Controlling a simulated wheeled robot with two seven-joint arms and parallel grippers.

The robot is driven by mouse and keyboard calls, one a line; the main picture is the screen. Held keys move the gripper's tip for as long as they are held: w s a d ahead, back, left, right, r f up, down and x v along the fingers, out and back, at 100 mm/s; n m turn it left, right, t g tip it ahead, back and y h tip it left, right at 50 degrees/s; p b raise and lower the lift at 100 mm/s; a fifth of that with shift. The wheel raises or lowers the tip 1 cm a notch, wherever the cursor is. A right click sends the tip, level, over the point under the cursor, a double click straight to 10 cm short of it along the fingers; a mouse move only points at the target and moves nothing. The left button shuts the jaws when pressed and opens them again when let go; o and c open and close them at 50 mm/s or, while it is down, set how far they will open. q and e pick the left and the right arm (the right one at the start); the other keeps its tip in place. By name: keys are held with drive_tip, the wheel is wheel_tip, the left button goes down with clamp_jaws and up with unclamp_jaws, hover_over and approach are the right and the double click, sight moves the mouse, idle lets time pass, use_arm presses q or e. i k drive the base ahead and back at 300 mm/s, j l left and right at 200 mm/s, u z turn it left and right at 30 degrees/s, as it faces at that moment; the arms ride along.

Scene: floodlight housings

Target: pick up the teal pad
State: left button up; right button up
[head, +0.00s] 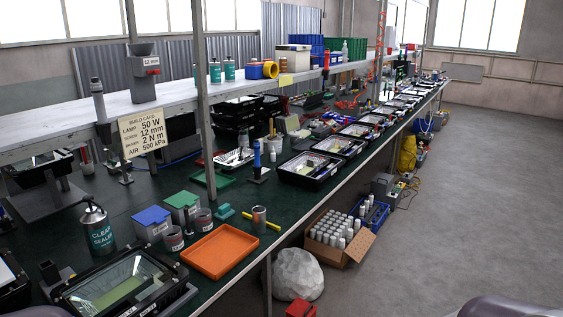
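A small teal pad (224,212) lies on the dark green bench top, just behind the orange tray and to the right of the grey tins. It looks like a low teal block with a raised part on top; its exact shape is too small to tell. Nothing is seen touching it from above. Neither of my grippers shows in the head view.
An orange tray (220,251) lies empty at the bench's front edge. Near the pad are a metal cup (259,219) with a yellow rod beside it, tins (203,220), a green-lidded box (182,201) and a blue-lidded box (151,217). A steel post (205,120) rises behind.

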sight(224, 211)
drive_tip(key=i+l+z, duration=0.7)
drive_tip(key=i, duration=0.25)
drive_tip(key=i+z, duration=0.35)
drive_tip(key=i, duration=0.15)
drive_tip(key=i+u, duration=0.2)
drive_tip(key=i, duration=0.25)
drive_tip(key=i+u, duration=0.25)
drive_tip(key=i, duration=0.2)
drive_tip(key=i+l+u, duration=0.2)
drive_tip(key=i, duration=0.25)
drive_tip(key=i+j+u, duration=0.1)
drive_tip(key=i+u, duration=0.5)
drive_tip(key=u, duration=0.2)
drive_tip(key=i+u, duration=0.25)
drive_tip(key=u, duration=0.15)
